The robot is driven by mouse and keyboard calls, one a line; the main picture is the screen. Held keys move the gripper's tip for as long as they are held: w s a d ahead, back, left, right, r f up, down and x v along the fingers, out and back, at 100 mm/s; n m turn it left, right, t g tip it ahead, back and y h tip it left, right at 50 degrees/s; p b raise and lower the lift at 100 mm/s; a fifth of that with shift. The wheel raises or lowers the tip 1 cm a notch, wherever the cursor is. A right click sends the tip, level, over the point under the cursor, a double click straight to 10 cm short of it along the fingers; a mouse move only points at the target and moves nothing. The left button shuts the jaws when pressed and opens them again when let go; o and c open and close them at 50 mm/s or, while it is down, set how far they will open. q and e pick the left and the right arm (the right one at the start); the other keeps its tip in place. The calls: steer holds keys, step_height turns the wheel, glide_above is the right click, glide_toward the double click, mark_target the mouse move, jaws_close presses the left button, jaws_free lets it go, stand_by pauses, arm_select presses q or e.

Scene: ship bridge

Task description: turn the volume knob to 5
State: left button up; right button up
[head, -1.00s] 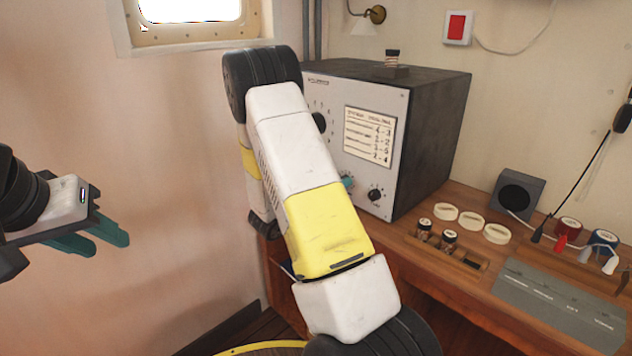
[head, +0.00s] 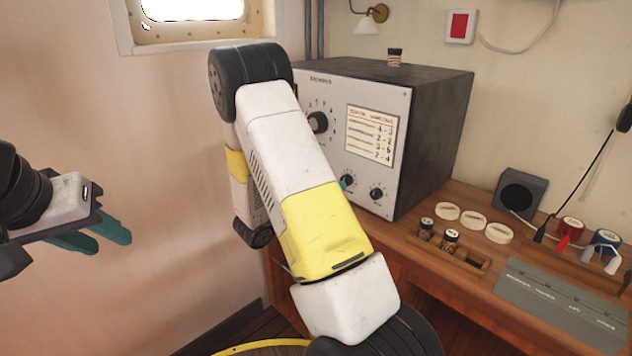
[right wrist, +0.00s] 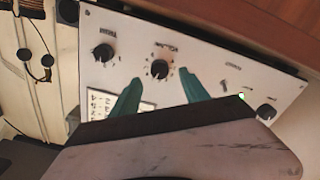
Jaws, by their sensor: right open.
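A grey radio box (head: 428,140) with a white front panel stands on the desk. Two small black knobs sit low on the panel: a left one (head: 347,181) and a right one (head: 377,193). In the right wrist view the panel appears upside down, and the left small knob (right wrist: 159,68) has a numbered scale. Its label and exact setting are too small to read surely. My right gripper (right wrist: 160,90) is open, its teal fingers pointing at that knob, one to each side; contact cannot be told. My left gripper (head: 112,236) is open and empty, near the left wall.
A larger dial (head: 318,122) and a number card (head: 372,135) are higher on the panel. The other small knob (right wrist: 103,52) is close beside the fingers. The desk (head: 425,240) holds white discs, small cylinders and a speaker (head: 520,192).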

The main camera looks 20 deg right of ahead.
steer(key=shift+v, duration=1.7)
steer(key=shift+s, duration=0.1)
steer(key=s+d+r+g+y, duration=0.15)
steer(key=s+g+y, duration=0.25)
steer(key=s, duration=0.4)
steer(key=s+r+g+y, duration=0.3)
steer(key=s+g+y, duration=0.1)
steer(key=s, duration=0.5)
steer(key=s+a+r+n+t+y, duration=0.2)
steer(key=a+r+n+t+y, duration=0.1)
steer(key=a, duration=0.4)
steer(key=s+a+r+n+t+y, duration=0.3)
steer(key=a+r+n+t+y, duration=0.1)
steer(key=a+r+y, duration=0.3)
steer(key=shift+s+a+r+n+y, duration=0.4)
steer(key=shift+a+n, duration=0.1)
steer(key=shift+a, duration=0.35)
